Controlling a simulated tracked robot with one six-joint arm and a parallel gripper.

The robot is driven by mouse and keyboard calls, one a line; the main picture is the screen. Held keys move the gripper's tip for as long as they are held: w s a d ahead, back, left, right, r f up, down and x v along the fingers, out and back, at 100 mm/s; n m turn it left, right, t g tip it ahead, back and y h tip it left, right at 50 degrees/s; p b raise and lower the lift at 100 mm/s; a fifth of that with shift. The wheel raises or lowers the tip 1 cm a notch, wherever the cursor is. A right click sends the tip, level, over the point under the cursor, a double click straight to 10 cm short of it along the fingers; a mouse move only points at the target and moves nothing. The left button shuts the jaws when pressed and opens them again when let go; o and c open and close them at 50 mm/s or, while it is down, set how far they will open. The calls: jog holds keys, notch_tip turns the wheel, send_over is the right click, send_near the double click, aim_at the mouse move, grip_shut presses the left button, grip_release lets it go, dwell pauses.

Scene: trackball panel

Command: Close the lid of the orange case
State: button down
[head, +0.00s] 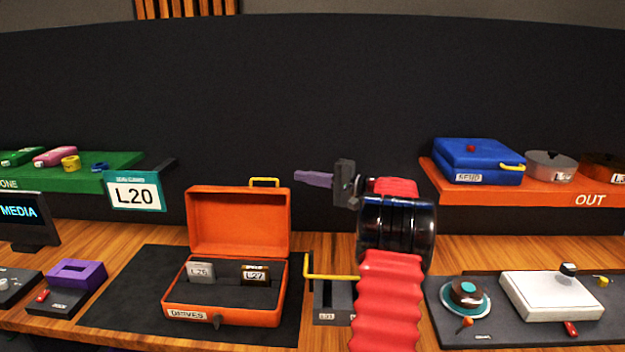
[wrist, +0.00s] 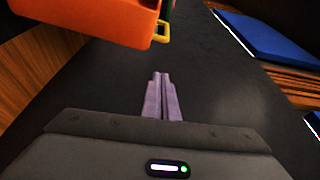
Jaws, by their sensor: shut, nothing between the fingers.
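The orange case (head: 222,317) stands on a black mat with its lid (head: 238,220) upright and open. A yellow handle (head: 265,182) sits on the lid's top edge. A grey piece marked L25 (head: 201,271) and a brown piece (head: 255,274) lie in its dark insert. My gripper (head: 297,177) is shut and empty, with purple fingers pointing left. In the head view it appears just right of the lid's top corner, at about the handle's height. In the wrist view the shut fingers (wrist: 161,78) point up the picture, and the orange lid (wrist: 95,18) with its handle (wrist: 162,30) shows at upper left, apart from them.
A grey box with a yellow crank bar (head: 332,276) stands right of the case. A purple box (head: 76,274) is at left. A blue case (head: 478,163) sits on the orange OUT shelf. A white-topped panel unit (head: 550,296) is at right.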

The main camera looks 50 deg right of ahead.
jog(key=shift+w+a, duration=0.5)
jog(key=shift+a, duration=0.35)
jog(key=shift+w+a, duration=0.55)
jog(key=shift+a, duration=0.25)
jog(key=shift+w+a, duration=0.5)
jog(key=shift+a, duration=0.35)
